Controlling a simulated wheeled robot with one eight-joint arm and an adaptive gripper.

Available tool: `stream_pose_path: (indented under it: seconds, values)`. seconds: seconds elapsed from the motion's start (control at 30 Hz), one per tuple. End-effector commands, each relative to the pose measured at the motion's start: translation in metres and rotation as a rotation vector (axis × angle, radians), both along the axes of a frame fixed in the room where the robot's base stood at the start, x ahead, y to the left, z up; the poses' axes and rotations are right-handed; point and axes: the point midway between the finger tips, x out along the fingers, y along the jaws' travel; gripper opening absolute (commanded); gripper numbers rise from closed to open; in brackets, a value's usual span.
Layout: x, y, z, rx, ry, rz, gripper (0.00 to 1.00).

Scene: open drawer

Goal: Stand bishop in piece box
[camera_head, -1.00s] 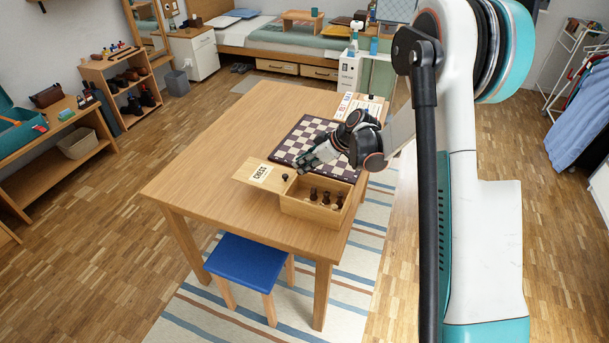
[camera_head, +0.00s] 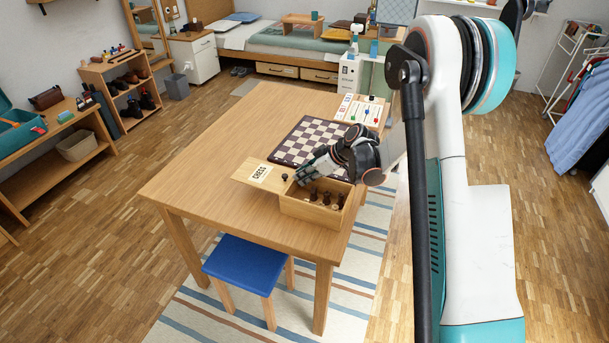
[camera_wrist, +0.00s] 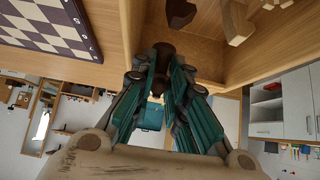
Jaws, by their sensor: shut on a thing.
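The piece box (camera_head: 310,214) is an open wooden box at the right front of the table, with several dark pieces (camera_head: 327,198) standing in its right part. My gripper (camera_head: 302,180) is low at the box's left rear part, pointing down. In the wrist view my gripper (camera_wrist: 164,66) is shut on a dark brown piece, the bishop (camera_wrist: 163,50). The fingers cover much of it. The bishop sits within the box walls (camera_wrist: 132,22); whether it touches the floor I cannot tell. Other pieces (camera_wrist: 180,12) show beyond it.
The lid (camera_head: 262,173), marked CHESS, lies left of the box, with a small dark piece (camera_head: 285,177) near its right end. The chessboard (camera_head: 303,140) lies behind the box. A score board (camera_head: 362,110) is at the table's back. The left of the table is clear.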

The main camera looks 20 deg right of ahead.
Motion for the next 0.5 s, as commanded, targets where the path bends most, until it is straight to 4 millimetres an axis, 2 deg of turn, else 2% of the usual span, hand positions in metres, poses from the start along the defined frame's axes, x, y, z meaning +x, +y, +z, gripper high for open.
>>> stream_pose_path:
  seconds: [0.1,0.13,0.17,0.5]
  values:
    - [0.0000,0.0000,-0.0011,0.000,0.000,0.000,0.00]
    - [0.0000,0.0000,-0.0010,0.000,0.000,0.000,0.19]
    - [0.0000,0.0000,-0.0009,0.000,0.000,0.000,0.23]
    - [0.0000,0.0000,0.0003,0.000,0.000,0.000,0.23]
